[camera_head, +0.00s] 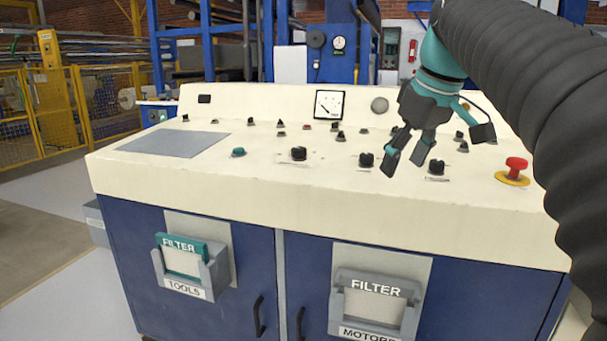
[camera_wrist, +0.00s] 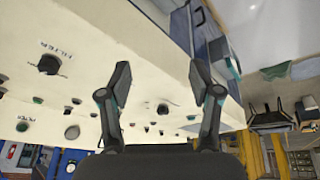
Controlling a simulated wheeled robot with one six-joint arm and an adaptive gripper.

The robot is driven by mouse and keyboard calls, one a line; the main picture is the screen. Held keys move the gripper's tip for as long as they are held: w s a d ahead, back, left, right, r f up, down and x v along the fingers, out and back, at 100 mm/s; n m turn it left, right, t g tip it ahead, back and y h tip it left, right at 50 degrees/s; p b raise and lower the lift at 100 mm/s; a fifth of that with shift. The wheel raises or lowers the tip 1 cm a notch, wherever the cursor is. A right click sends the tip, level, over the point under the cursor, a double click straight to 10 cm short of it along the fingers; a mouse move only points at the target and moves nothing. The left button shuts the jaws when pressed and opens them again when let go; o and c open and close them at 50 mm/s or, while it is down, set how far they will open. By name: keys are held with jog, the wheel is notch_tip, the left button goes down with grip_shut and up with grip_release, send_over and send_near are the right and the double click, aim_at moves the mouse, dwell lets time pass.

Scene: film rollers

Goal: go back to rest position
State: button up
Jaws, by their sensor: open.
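My gripper (camera_head: 408,160) is open and empty. In the head view it hangs over the right part of the cream control panel (camera_head: 310,178), fingers pointing down and to the left, near two black knobs. My arm comes in from the right edge of the head view. In the wrist view my gripper (camera_wrist: 160,82) shows two spread dark fingers with nothing between them, and the panel (camera_wrist: 150,40) lies beyond them. Whether the fingertips touch the panel cannot be told.
A red emergency button (camera_head: 516,165) stands right of my gripper. Black knobs (camera_head: 299,153) and a gauge (camera_head: 328,104) are on the panel. Two filter holders, tools (camera_head: 188,288) and motors (camera_head: 365,325), hang on the blue front. A yellow fence (camera_head: 50,95) stands at the left.

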jog(key=s+f+m, duration=0.3)
jog(key=s+f, duration=0.7)
jog(key=f, duration=0.3)
jog(key=s+a+f+m+t+h, duration=0.1)
jog(key=s+f+m, duration=0.2)
jog(key=s+f, duration=0.7)
notch_tip(320, 180, down, 4)
jog(key=shift+f+t+h, duration=0.2)
jog(key=shift+t+h, duration=0.1)
